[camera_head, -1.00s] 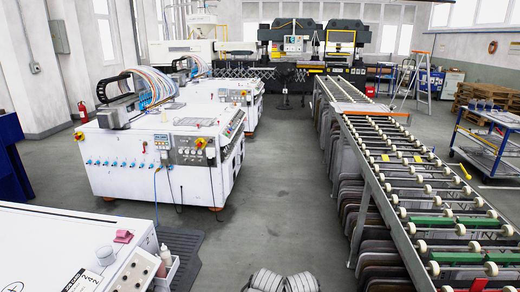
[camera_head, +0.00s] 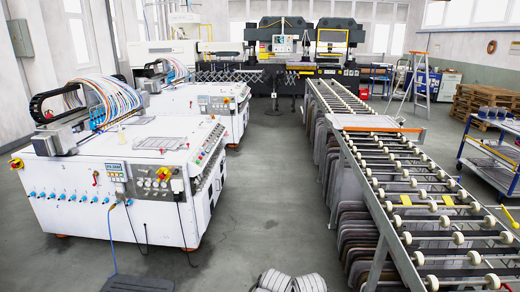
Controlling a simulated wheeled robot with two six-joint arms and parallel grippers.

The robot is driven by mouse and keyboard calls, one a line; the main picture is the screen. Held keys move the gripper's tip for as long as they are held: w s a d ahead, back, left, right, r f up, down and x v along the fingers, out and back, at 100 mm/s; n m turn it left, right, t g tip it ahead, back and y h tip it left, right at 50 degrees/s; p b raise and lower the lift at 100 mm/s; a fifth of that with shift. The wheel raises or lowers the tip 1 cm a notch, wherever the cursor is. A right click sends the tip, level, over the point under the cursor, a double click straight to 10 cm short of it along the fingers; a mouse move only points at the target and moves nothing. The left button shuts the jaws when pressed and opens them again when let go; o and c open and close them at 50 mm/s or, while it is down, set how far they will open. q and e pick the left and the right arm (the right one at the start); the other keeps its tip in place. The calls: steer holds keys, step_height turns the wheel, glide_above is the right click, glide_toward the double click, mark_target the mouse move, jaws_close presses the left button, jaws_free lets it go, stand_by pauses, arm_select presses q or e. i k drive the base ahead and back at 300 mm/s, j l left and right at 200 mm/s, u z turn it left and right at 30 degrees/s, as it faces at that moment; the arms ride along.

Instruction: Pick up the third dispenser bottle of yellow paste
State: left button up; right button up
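I make out no dispenser bottle of yellow paste in this view. The nozzle gantry (camera_head: 62,110), with a bundle of blue, white and orange hoses (camera_head: 105,98), stands on top of a white machine (camera_head: 80,170) at the left. A small pale pointed thing (camera_head: 121,135) lies or stands on the machine's top; it is too small to identify.
A second white machine (camera_head: 205,97) stands behind the first. A long roller conveyor (camera_head: 366,152) runs along the right. Grey floor (camera_head: 262,190) lies open between them. A blue cart (camera_head: 490,160) stands at the far right. A dark mat (camera_head: 140,284) lies at the lower left.

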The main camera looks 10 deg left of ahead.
mark_target(122, 139)
steer(key=i+u, duration=0.2)
steer(key=i, duration=0.4)
steer(key=i+l+u, duration=0.2)
steer(key=i, duration=0.35)
steer(key=i+u, duration=0.25)
steer(key=i, duration=0.35)
steer(key=i+j+u, duration=0.1)
steer(key=i+u, duration=0.35)
steer(key=i+l+u, duration=0.1)
steer(key=i+u, duration=0.35)
steer(key=i, duration=0.2)
steer(key=i+j+u, duration=0.1)
steer(key=i, duration=0.45)
steer(key=j+z, duration=0.15)
steer(key=z, duration=0.35)
steer(key=i+j+z, duration=0.1)
steer(key=z, duration=0.35)
steer(key=j+z, duration=0.5)
steer(key=j, duration=0.4)
steer(key=k+j+z, duration=0.1)
steer(key=j+z, duration=0.35)
steer(key=j, duration=0.45)
steer(key=k+j, duration=0.1)
steer(key=j, duration=0.8)
steer(key=k+j+z, duration=0.1)
steer(key=j, duration=0.3)
steer(key=k+j, duration=0.1)
steer(key=j, duration=0.35)
steer(key=k+j, duration=0.1)
steer(key=j, duration=0.35)
